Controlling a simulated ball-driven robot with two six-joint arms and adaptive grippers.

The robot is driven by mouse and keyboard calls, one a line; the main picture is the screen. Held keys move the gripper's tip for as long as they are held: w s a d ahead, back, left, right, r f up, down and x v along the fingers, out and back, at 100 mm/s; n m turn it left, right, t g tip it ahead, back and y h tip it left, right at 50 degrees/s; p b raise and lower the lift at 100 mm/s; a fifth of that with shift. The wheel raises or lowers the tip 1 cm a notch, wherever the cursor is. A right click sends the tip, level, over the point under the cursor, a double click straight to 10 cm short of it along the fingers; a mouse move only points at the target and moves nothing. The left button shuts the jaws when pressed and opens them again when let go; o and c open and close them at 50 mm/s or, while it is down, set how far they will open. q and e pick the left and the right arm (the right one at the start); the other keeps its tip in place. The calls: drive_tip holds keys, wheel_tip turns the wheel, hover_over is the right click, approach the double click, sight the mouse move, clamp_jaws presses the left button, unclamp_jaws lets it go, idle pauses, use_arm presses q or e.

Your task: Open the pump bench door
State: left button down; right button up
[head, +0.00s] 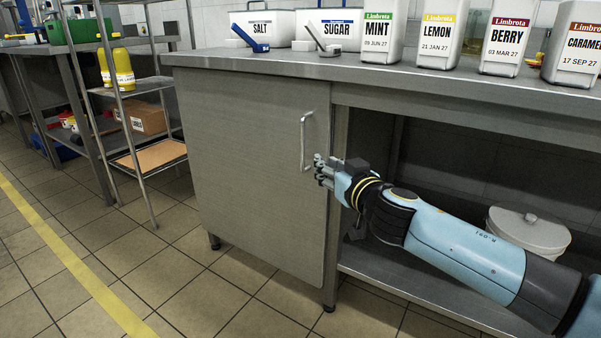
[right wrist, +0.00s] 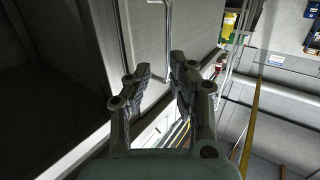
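The pump bench door (head: 255,165) is a plain grey metal panel at the left of the bench and looks closed. Its upright bar handle (head: 304,142) is near the door's right edge. My right gripper (head: 320,170) is beside the handle's lower end, with the arm coming from the right. In the right wrist view the fingers (right wrist: 160,68) are apart with nothing clamped between them. The handle (right wrist: 168,30) shows there just beyond the fingertips, toward the gap; I cannot tell whether they touch. My left gripper is out of view.
The steel worktop (head: 350,68) carries the salt bin (head: 263,30), sugar bin (head: 338,30) and several labelled flavour containers. A white lidded bucket (head: 528,232) stands on the open lower shelf at right. A wire rack (head: 140,110) is at left. The tiled floor before the door is clear.

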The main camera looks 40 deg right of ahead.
sight(303, 138)
drive_tip(key=shift+t, duration=0.5)
drive_tip(key=x, duration=0.3)
drive_tip(key=r+x, duration=0.1)
drive_tip(key=x, duration=0.3)
drive_tip(key=a+r+x, duration=0.1)
drive_tip(key=x, duration=0.3)
drive_tip(key=shift+w+r, duration=0.25)
clamp_jaws()
